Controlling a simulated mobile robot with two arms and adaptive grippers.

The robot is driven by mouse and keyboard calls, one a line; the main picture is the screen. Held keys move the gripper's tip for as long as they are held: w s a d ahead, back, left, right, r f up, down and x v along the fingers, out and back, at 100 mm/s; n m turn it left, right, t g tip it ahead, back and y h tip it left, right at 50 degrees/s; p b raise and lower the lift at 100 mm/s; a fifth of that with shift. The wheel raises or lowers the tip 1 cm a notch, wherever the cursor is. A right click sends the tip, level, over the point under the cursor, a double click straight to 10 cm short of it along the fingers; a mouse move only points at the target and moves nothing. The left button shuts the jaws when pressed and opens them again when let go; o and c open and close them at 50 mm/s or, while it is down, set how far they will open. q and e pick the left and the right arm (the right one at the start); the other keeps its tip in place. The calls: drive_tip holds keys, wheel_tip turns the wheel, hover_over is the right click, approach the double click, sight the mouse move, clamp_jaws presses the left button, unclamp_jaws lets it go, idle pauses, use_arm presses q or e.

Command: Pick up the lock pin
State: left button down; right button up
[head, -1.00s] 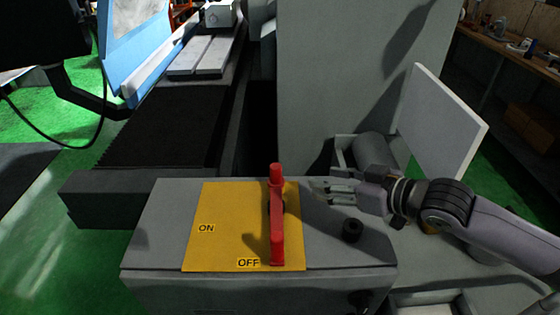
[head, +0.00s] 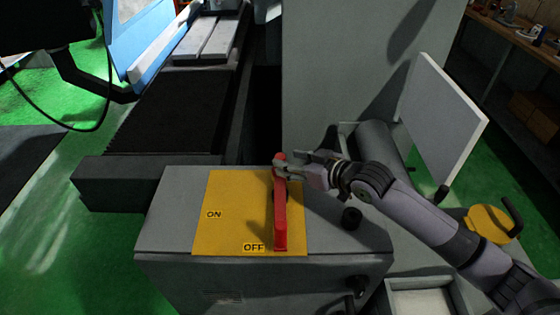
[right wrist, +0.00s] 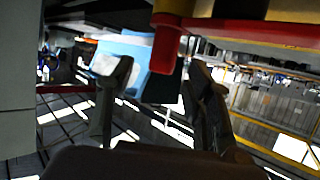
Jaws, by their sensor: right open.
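A red switch lever (head: 280,222) stands on a yellow plate (head: 232,215) marked ON and OFF, with its lower end beside OFF. I cannot make out a separate lock pin for certain. My right gripper (head: 290,168) is open at the lever's upper end and partly hides it. In the right wrist view a red bar end (right wrist: 165,54) hangs between the spread fingers (right wrist: 160,92), nearer their tips. I cannot tell whether a finger touches it. My left gripper is out of view.
The plate is on a grey control box (head: 160,235). A grey column (head: 340,70) and a white panel (head: 440,115) rise behind. A yellow disc with a black handle (head: 488,222) is at the right.

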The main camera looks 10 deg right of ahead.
sight(283, 158)
drive_tip(key=p+x, duration=0.1)
drive_tip(key=x, duration=0.2)
drive_tip(key=shift+w+a+f+p, duration=0.15)
drive_tip(key=shift+a+f+p, duration=0.05)
drive_tip(key=shift+p, duration=0.1)
drive_tip(key=shift+w+a+f, duration=0.3)
drive_tip(key=shift+w, duration=0.05)
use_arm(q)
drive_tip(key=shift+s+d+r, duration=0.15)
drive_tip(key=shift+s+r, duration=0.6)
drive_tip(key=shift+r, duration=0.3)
use_arm(e)
drive_tip(key=shift+c, duration=0.4)
clamp_jaws()
